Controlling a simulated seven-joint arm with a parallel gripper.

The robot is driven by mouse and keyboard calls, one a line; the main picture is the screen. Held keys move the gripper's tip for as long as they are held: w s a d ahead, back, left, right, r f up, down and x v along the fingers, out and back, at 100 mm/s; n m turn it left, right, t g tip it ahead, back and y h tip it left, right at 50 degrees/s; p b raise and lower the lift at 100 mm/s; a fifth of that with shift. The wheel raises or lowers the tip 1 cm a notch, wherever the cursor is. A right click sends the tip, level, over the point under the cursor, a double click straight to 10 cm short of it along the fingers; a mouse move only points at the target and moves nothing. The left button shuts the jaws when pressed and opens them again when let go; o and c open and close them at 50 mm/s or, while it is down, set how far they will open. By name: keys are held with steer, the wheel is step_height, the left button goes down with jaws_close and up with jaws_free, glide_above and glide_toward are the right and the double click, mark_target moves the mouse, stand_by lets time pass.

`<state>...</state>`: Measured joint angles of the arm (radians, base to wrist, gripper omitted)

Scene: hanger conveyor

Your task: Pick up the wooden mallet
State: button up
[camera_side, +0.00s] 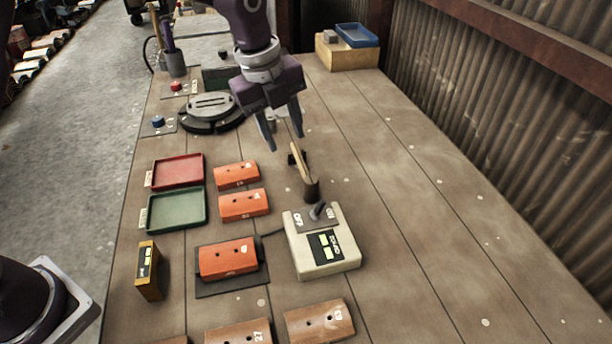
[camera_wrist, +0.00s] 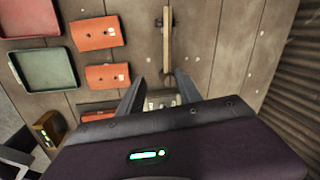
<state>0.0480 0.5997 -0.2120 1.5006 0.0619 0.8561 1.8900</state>
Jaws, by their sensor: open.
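The wooden mallet has a pale handle (camera_side: 298,158) and a dark head (camera_side: 311,190), and lies on the bench just behind the beige switch box. In the wrist view its handle (camera_wrist: 166,38) runs upright in the picture, ahead of the fingertips. My gripper (camera_side: 286,145) is open and empty above the bench, just to the left of the mallet's handle in the side view. In the wrist view the two fingers (camera_wrist: 160,84) are spread apart. The lower end of the mallet is hard to make out there.
The beige switch box (camera_side: 325,262) stands close in front of the mallet. Orange blocks (camera_side: 244,205), a red tray (camera_side: 178,172) and a green tray (camera_side: 150,210) lie to the left. A round black device (camera_side: 206,122) is behind. The bench to the right is clear up to the corrugated wall (camera_side: 500,120).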

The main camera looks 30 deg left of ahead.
mark_target(304, 171)
steer(key=w+f+m, duration=0.1)
steer(key=f, duration=0.2)
steer(key=w+d+f, duration=0.1)
steer(key=f, duration=0.3)
steer(key=w+d+f+m, duration=0.1)
steer(key=f, duration=0.3)
steer(key=shift+w+d+m, duration=0.1)
steer(key=shift+w+m, duration=0.15)
steer(key=shift+m, duration=0.05)
steer(key=shift+r, duration=0.1)
jaws_close()
